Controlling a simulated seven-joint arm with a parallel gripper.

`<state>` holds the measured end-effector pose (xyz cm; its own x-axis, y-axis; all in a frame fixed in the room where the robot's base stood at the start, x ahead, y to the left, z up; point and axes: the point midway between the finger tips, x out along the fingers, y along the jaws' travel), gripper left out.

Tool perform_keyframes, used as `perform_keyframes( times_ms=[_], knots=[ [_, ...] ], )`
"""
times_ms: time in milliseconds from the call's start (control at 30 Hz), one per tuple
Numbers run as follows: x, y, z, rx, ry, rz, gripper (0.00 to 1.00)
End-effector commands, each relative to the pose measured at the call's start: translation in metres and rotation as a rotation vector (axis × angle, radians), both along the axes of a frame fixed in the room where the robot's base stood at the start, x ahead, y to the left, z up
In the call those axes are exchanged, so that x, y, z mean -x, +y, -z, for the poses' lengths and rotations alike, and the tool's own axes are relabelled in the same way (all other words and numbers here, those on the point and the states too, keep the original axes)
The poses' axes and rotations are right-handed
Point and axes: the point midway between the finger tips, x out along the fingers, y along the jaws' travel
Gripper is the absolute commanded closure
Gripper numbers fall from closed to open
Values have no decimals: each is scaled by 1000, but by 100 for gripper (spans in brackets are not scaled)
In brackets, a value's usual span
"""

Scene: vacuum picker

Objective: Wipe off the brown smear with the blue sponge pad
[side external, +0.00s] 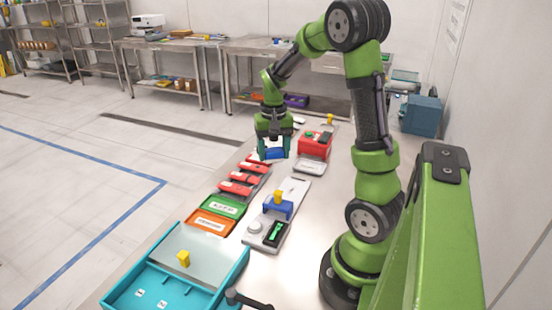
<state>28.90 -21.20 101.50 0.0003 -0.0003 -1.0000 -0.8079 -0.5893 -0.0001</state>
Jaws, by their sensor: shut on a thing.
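My gripper (274,147) points down at the far part of the long table. It is shut on a blue block that looks like the sponge pad (275,154), which shows between its fingers. The pad is low over a pale surface at the table's far left edge. I cannot tell whether it touches that surface. I do not see the brown smear; the gripper and pad may hide it.
Red tools (240,182) lie in a row nearer than the gripper. A red box (316,144) stands to its right. Nearer are green (223,206) and orange (210,222) trays, a scale-like device (266,234), a blue stand (278,208) and a teal tray (240,270) with a yellow block (184,259).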

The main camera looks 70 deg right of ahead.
Motion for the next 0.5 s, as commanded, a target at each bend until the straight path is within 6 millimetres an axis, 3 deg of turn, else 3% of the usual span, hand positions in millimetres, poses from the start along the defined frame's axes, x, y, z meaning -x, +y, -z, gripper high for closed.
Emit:
perform_keyframes(
  times_ms=[100, 200, 500],
  knots=[
    [30, -33, 15, -1, 3, 251, 67],
    [47, -49, 25, -2, 2, 424, 67],
    [48, -58, 32, 0, 0, 627, 67]
  ],
)
